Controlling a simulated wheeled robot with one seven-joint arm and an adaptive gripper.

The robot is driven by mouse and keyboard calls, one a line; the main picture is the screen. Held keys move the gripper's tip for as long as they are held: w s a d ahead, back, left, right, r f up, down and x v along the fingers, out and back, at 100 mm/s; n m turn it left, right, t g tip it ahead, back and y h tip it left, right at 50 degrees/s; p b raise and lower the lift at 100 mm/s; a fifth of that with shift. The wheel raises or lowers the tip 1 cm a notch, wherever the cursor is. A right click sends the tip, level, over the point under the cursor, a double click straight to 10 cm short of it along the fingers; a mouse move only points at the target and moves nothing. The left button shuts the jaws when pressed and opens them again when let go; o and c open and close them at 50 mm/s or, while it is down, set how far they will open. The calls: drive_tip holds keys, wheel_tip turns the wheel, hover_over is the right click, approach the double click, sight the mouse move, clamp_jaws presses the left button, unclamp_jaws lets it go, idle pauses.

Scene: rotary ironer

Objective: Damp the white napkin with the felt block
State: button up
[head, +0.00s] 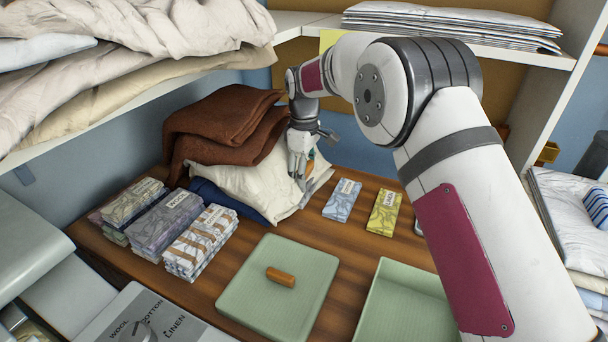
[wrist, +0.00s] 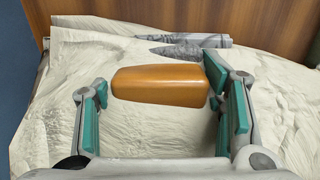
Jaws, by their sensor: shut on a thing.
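My gripper (head: 302,165) is at the back of the table, over a crumpled cream-white cloth (head: 245,188). In the wrist view my gripper (wrist: 160,98) is shut on an orange-brown, wood-like block (wrist: 160,86), which looks like the back of the felt block. Its underside is hidden, and I cannot tell whether it touches the cloth below. The pale cloth (wrist: 50,120) fills most of the wrist view, with a grey patterned patch (wrist: 180,46) beyond the block. I cannot tell whether this cloth is the white napkin or lies under it.
Brown folded cloths (head: 225,115) are heaped behind left. Labelled stacks (head: 200,240) stand at the left, and blue (head: 343,200) and yellow (head: 384,212) packets lie at the right. A green lid-like slab (head: 250,310) with a brown handle (head: 281,277) lies in front, beside a green tray (head: 400,270).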

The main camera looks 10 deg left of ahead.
drive_tip(key=shift+r+p, duration=0.55)
drive_tip(key=shift+r, duration=2.55)
